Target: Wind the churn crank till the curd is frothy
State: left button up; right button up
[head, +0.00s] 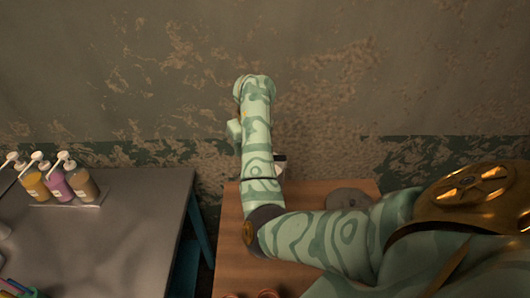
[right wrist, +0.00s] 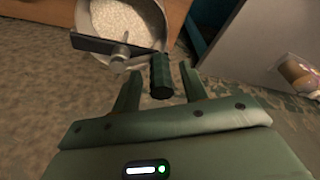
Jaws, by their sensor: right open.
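The churn shows in the right wrist view as a round pale pot (right wrist: 159,28) at the top. White, grainy curd (right wrist: 115,18) fills it. A dark crank bar (right wrist: 90,43) crosses its rim, and a dark green cylindrical crank handle (right wrist: 161,78) stands out toward me. My right gripper (right wrist: 160,68) is open, with one finger on each side of the handle and visible gaps to both. In the head view my right arm hides the churn and the gripper almost wholly. My left gripper is in neither view.
In the head view a wooden table (head: 232,235) holds a grey disc (head: 348,198). A grey table (head: 130,215) stands to the left across a narrow gap, with pump bottles (head: 78,182) in a row at its back. A mottled wall (head: 150,60) closes the back.

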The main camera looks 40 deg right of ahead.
jog(key=shift+r, duration=0.15)
notch_tip(320, 180, up, 9)
jog(key=p, duration=0.6)
jog(key=shift+s, duration=0.1)
dwell(0.4)
